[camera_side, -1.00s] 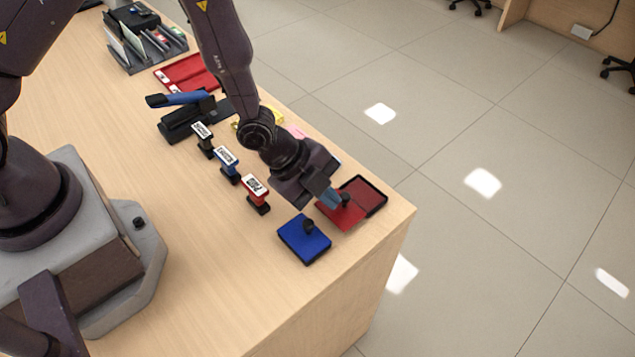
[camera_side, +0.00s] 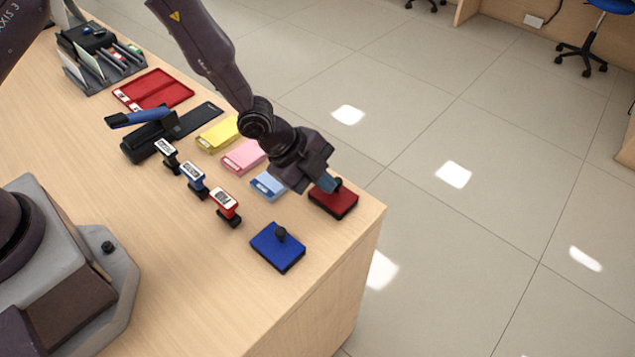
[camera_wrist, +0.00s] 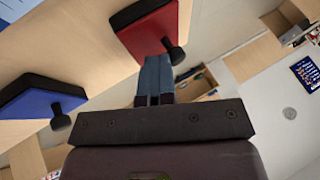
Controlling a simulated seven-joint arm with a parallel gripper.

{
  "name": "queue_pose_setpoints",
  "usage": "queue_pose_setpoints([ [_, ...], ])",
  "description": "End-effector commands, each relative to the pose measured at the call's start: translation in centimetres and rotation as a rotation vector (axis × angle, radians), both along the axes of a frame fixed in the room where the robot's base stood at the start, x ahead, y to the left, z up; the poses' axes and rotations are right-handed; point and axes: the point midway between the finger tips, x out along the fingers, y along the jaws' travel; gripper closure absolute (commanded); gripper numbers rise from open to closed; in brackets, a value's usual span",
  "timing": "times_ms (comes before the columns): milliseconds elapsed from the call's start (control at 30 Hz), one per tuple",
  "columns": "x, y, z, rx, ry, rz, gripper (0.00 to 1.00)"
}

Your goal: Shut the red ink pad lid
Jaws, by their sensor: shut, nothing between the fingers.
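The red ink pad (camera_side: 334,201) sits near the right edge of the counter, and its red lid lies down over its base. It also shows in the wrist view (camera_wrist: 150,28), with its dark knob beside my fingers. My gripper (camera_side: 329,184) is shut and empty, its fingertips at the top of the red lid by the knob. In the wrist view the shut fingers (camera_wrist: 156,68) reach to the lid's edge. Whether they touch the lid I cannot tell.
A blue ink pad (camera_side: 277,248) with a black knob lies shut to the left. Several stamps, including a red one (camera_side: 226,207), stand in a row. Yellow, pink and light blue pads (camera_side: 268,186) lie behind them. The counter edge drops off just right of the red pad.

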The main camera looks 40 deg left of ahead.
Motion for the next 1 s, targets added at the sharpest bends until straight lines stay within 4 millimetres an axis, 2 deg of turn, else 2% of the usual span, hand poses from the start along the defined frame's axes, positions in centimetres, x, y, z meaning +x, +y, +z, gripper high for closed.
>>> queue_pose_setpoints([
  [33, 0.5, 0.1, 0.1, -0.003, -0.01, 0.008, 1.0],
  [267, 0.4, 0.4, 0.6, -0.004, -0.014, 0.01, 1.0],
  [667, -2.8, 3.6, 6.5, -0.001, -0.008, 0.007, 1.0],
  [900, -3.8, 4.3, 8.0, -0.003, 0.0, 0.006, 1.0],
  [1000, -4.2, 4.7, 7.9, 0.002, 0.043, 0.049, 1.0],
])
